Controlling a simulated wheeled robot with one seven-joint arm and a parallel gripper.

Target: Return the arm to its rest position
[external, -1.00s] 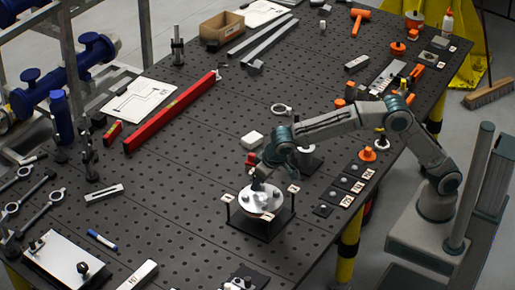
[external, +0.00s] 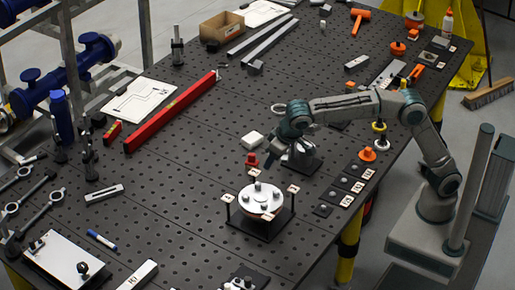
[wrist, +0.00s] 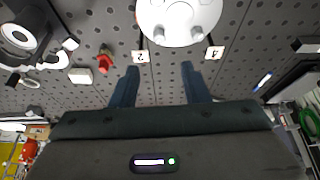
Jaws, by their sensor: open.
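My arm reaches in from the right over the perforated dark table. My gripper (external: 268,163) hangs above the table, just behind and above the round metal disc (external: 258,197) on its black stand. In the wrist view my gripper (wrist: 160,85) has its two fingers spread apart with nothing between them. The disc (wrist: 180,18) shows beyond the fingertips at the top of that view, apart from them. My wrist hides part of a black stand behind it.
A red clamp-like piece (external: 251,159) and a white block (external: 252,139) lie close to my gripper. A red level (external: 172,110) lies to the left. Small numbered plates (external: 348,201) and an orange knob (external: 367,154) line the right edge. Bare table lies left of the disc.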

